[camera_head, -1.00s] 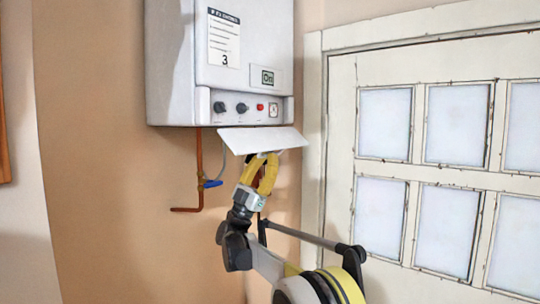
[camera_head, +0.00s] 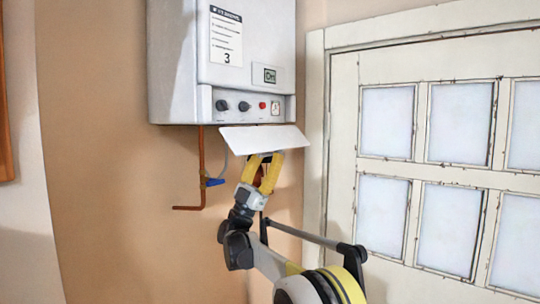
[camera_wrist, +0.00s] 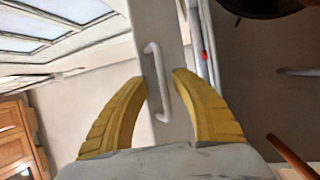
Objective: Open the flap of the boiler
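The boiler (camera_head: 174,70) hangs on the wall in the head view, its knobs and red button uncovered. Its white flap (camera_head: 265,139) is swung down below the control panel and tilts outward. My gripper (camera_head: 265,160) is just below the flap, its yellow fingers apart. In the wrist view, the gripper (camera_wrist: 160,77) is open, with a white handle (camera_wrist: 157,85) on a pale panel, apparently the flap, showing between and beyond its fingertips. Whether a finger touches the handle cannot be told. The head view hides the handle behind the flap.
A copper pipe (camera_head: 200,165) with a blue valve (camera_head: 214,182) runs down left of my gripper. The wall (camera_head: 110,190) at the left is clear.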

